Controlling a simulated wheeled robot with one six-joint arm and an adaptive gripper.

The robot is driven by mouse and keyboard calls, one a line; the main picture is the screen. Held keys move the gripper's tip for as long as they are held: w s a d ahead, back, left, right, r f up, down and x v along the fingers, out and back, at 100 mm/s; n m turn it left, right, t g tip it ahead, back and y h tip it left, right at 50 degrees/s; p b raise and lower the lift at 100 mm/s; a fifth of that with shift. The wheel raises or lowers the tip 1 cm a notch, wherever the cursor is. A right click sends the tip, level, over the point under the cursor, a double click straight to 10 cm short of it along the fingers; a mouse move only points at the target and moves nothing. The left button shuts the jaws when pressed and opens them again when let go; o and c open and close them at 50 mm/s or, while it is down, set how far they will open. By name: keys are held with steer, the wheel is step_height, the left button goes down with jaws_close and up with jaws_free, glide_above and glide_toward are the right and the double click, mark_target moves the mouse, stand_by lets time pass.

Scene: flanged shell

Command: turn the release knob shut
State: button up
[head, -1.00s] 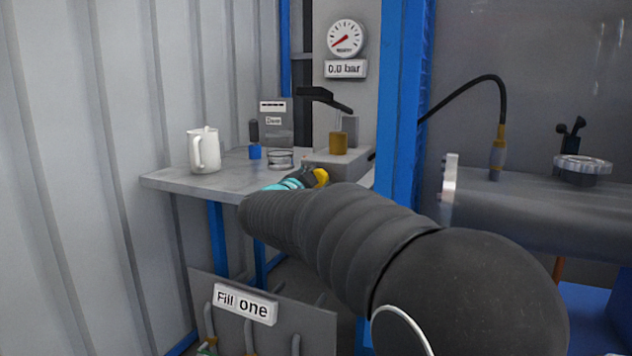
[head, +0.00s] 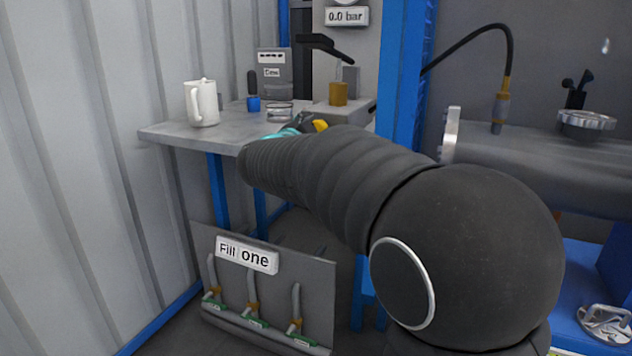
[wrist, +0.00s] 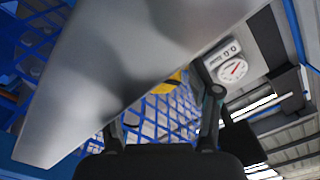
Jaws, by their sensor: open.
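The hand pump (head: 326,112) is a grey block at the right end of the grey bench, with a brass-coloured cylinder (head: 338,93) and a black lever (head: 325,46). A small yellow piece (head: 320,125) shows low at the pump's front, right by my gripper (head: 305,121). It may be the release knob; I cannot tell for sure. In the wrist view a yellow part (wrist: 173,82) shows between the open, empty fingers of my gripper (wrist: 163,112), partly hidden by a large grey surface. My arm hides much of the pump's near side in the head view.
The bench (head: 190,138) also carries a white jug (head: 203,104), a glass dish (head: 279,112) and a small blue-based item (head: 253,104). A blue post (head: 402,90) stands just right of the pump. A gauge (wrist: 233,70) shows in the wrist view.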

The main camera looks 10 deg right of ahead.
steer(key=n, duration=0.5)
steer(key=n+b, duration=0.1)
steer(key=n, duration=0.5)
steer(key=shift+f+b, duration=0.15)
steer(key=shift+b, duration=0.15)
steer(key=p+v, duration=0.2)
steer(key=v, duration=1.1)
step_height(320, 180, up, 6)
steer(key=s+a+n+t+y+p, duration=0.35)
steer(key=n+y, duration=0.25)
steer(key=y, duration=0.5)
steer(key=s+d+f+g+y+p, duration=0.1)
steer(key=s+d+f+g+p, duration=0.1)
steer(key=s+f+g, duration=0.2)
steer(key=s+d+f+g+y+p, duration=0.1)
steer(key=s+d+f+g+p, duration=0.1)
steer(key=s+f, duration=0.6)
steer(key=s+d+g, duration=0.1)
steer(key=s+g, duration=0.1)
steer(key=s, duration=0.2)
steer(key=shift+n+g+p, duration=0.35)
steer(key=shift+n+p, duration=0.05)
steer(key=shift+f, duration=0.15)
